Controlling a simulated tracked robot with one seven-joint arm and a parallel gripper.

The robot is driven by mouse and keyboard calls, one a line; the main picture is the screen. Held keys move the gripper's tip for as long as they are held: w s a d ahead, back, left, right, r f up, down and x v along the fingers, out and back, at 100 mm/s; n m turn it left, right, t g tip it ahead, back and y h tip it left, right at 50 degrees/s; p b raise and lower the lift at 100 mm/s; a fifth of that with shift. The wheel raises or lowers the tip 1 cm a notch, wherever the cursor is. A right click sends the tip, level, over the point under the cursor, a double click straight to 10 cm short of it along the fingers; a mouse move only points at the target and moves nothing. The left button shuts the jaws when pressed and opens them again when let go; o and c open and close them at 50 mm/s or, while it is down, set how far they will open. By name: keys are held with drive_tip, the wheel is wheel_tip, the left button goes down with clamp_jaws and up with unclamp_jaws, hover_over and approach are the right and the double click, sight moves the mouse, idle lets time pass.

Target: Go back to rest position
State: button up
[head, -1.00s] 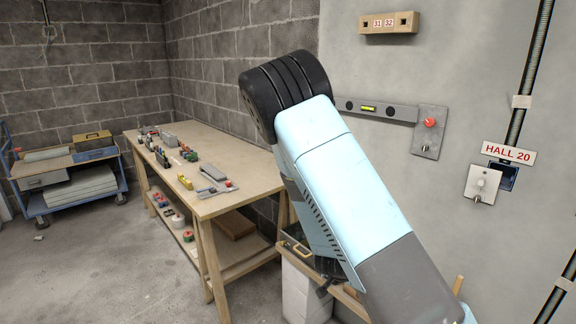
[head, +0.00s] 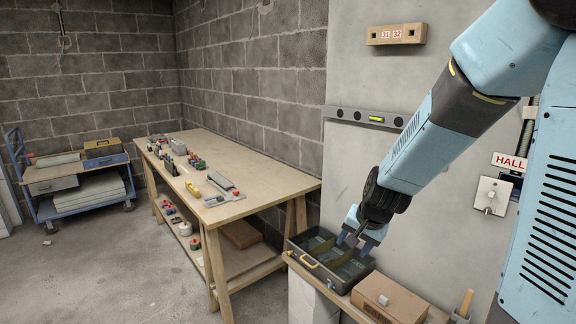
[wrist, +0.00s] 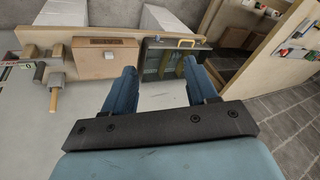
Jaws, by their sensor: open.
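My gripper (head: 359,240) hangs from my light-blue arm, fingers downward, in front of the grey wall in the head view. Its two fingers are apart with nothing between them. It appears near the open dark toolbox (head: 318,242), which has green dividers and stands on a wooden shelf; whether it is above or beside the box I cannot tell exactly. In the wrist view the gripper (wrist: 163,82) shows two separated blue fingers, with the toolbox (wrist: 172,60) beyond them.
A wooden box (head: 388,300) stands right of the toolbox on the shelf. A workbench (head: 262,173) with several small parts stands left. A blue cart (head: 60,205) is at far left. A level (head: 362,117) is on the wall. Open floor lies in front.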

drive_tip(key=s+d+r+n+h, duration=0.1)
drive_tip(key=s+d+r+n, duration=0.1)
drive_tip(key=s+r, duration=0.7)
drive_tip(key=s+d+r+n+t, duration=0.1)
drive_tip(key=s+d+r+n, duration=0.2)
drive_tip(key=s+r, duration=0.6)
drive_tip(key=shift+s+d+n+h, duration=0.3)
drive_tip(key=shift+s+d+h, duration=0.1)
drive_tip(key=shift+s+d, duration=0.35)
drive_tip(key=shift+r, duration=0.1)
